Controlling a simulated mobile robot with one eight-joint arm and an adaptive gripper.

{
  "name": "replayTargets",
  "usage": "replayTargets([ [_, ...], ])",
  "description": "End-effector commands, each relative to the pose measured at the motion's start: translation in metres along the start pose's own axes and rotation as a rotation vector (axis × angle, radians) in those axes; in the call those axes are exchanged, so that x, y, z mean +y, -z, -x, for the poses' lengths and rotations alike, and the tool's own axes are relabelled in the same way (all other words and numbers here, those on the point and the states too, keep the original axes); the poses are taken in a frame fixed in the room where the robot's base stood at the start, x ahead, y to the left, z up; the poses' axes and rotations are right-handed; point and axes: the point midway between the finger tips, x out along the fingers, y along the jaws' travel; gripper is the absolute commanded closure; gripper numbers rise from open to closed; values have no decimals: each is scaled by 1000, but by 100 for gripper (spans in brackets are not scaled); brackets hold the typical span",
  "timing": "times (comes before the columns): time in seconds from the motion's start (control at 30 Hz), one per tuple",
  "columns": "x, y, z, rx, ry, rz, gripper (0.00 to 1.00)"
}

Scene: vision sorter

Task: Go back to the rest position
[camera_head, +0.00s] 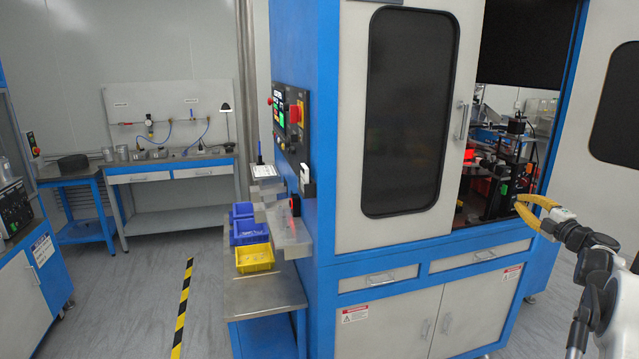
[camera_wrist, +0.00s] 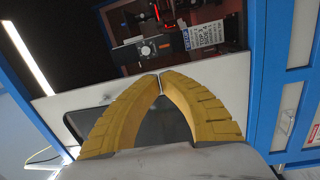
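My gripper (camera_head: 521,205) shows at the right of the head view, raised in front of the blue and white machine cabinet (camera_head: 330,120). Its yellow fingers point left. In the wrist view the two fingers (camera_wrist: 160,78) curve together and their tips meet, with nothing between them. The machine's dark opening lies behind the fingers at the top of the wrist view.
A steel side table (camera_head: 265,296) with a yellow bin (camera_head: 254,258) and blue bins (camera_head: 249,232) stands left of the cabinet. A workbench (camera_head: 170,165) is at the back left. Yellow-black tape (camera_head: 182,308) marks the open floor.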

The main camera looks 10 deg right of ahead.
Motion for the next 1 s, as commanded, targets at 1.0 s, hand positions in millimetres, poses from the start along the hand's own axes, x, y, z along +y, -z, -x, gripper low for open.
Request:
replayTargets([
  [1.0, 74, 402, 160, -702, 128, -1090, 100],
])
